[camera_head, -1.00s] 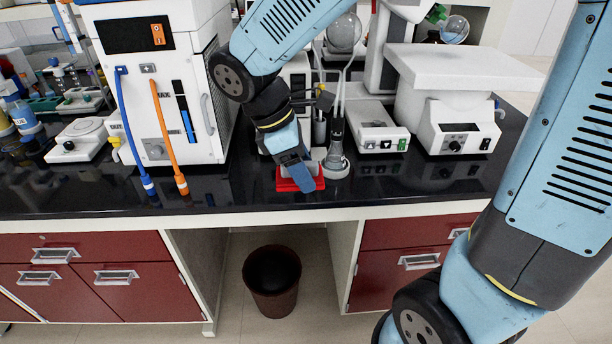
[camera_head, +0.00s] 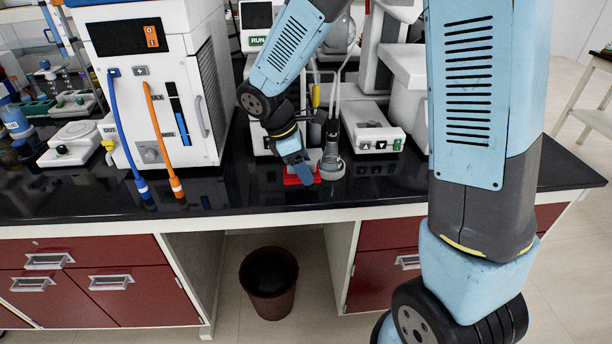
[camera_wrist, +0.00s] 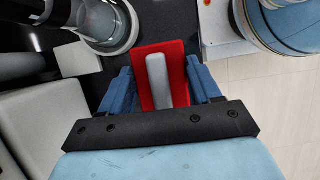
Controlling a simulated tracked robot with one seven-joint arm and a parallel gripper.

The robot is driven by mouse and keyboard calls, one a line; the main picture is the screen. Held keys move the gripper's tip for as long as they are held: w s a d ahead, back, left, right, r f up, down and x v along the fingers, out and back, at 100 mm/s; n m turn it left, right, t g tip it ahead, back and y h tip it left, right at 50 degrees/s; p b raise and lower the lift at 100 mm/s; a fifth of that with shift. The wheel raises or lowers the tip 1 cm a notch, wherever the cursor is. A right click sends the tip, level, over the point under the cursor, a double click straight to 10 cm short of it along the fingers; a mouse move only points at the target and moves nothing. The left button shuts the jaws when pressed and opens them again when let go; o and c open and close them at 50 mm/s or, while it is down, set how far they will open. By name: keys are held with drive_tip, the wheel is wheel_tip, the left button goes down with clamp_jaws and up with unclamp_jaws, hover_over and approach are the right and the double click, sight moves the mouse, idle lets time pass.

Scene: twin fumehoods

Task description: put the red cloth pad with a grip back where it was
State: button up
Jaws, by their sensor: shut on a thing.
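The red cloth pad (camera_head: 291,180) has a light grey grip bar (camera_wrist: 157,80) along its middle. In the wrist view the pad (camera_wrist: 178,70) sits between the two blue fingers of my gripper (camera_wrist: 162,88), which is shut on it. In the head view my gripper (camera_head: 304,172) points down with the pad near the front part of the black benchtop (camera_head: 230,195). My fingers hide part of the pad there. I cannot tell whether the pad touches the benchtop or hangs just above it.
A round grey stand base (camera_head: 331,168) with a tall tool is close to the right of the pad. A white instrument with blue and orange hoses (camera_head: 160,90) stands at left. A white box with buttons (camera_head: 372,128) is behind right. A bin (camera_head: 269,283) stands below the bench.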

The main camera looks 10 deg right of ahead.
drive_tip(key=shift+w+f, duration=0.2)
drive_tip(key=shift+f, duration=1.55)
drive_tip(key=shift+f, duration=0.1)
drive_tip(key=o, duration=1.1)
